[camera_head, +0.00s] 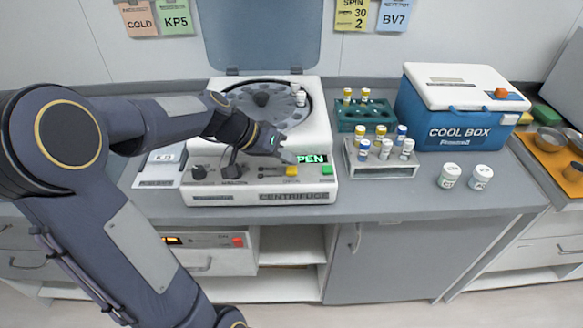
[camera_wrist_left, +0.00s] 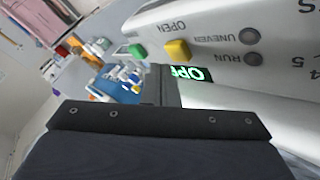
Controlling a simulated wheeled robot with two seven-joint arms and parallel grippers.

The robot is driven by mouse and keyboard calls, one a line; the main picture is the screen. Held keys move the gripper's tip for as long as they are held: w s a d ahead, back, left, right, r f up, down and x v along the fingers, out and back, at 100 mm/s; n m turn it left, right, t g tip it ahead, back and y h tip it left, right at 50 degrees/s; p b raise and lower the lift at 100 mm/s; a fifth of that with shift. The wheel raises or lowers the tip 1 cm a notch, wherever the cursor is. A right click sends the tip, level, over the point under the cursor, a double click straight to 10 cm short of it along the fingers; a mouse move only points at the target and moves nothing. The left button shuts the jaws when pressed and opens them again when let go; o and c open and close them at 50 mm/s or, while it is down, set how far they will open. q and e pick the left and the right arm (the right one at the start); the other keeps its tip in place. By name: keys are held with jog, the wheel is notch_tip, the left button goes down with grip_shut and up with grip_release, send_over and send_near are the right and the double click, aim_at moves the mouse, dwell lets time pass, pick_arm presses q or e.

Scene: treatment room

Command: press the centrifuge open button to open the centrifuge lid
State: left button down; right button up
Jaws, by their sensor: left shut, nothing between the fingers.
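The white centrifuge (camera_head: 262,188) stands on the grey counter, and its blue-grey lid (camera_head: 262,35) is raised upright behind the round rotor bowl (camera_head: 262,98). Its display (camera_head: 312,158) shows green letters reading OPEN. On its front are a yellow button (camera_head: 292,171) and a green button (camera_head: 327,170). In the left wrist view the word OPEN is printed beside the yellow button (camera_wrist_left: 177,50), and the green button (camera_wrist_left: 137,50) is next to it. My left gripper (camera_head: 288,156) is shut and empty, just above the yellow button and apart from it. My right gripper is not in view.
A green rack (camera_head: 362,119) and a white rack (camera_head: 381,168) with several vials stand right of the centrifuge. Farther right are a blue cool box (camera_head: 460,130) and two white jars (camera_head: 449,176). Vials stand at the bowl's right edge. The counter's front strip is clear.

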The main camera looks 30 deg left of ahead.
aim_at(287, 171)
pick_arm(q)
jog(key=shift+r+p, duration=1.65)
jog(key=shift+r, duration=0.9)
jog(key=shift+s, duration=0.1)
jog(key=s+d+f+n+y, duration=0.1)
jog(key=s+d, duration=0.3)
jog(key=s, duration=0.6)
jog(key=s+d+f+n+y, duration=0.1)
jog(key=s+d, duration=0.3)
jog(key=s, duration=0.7)
jog(key=shift+f+g+y, duration=0.3)
jog(key=shift+f+y, duration=0.15)
jog(key=shift+y, duration=0.05)
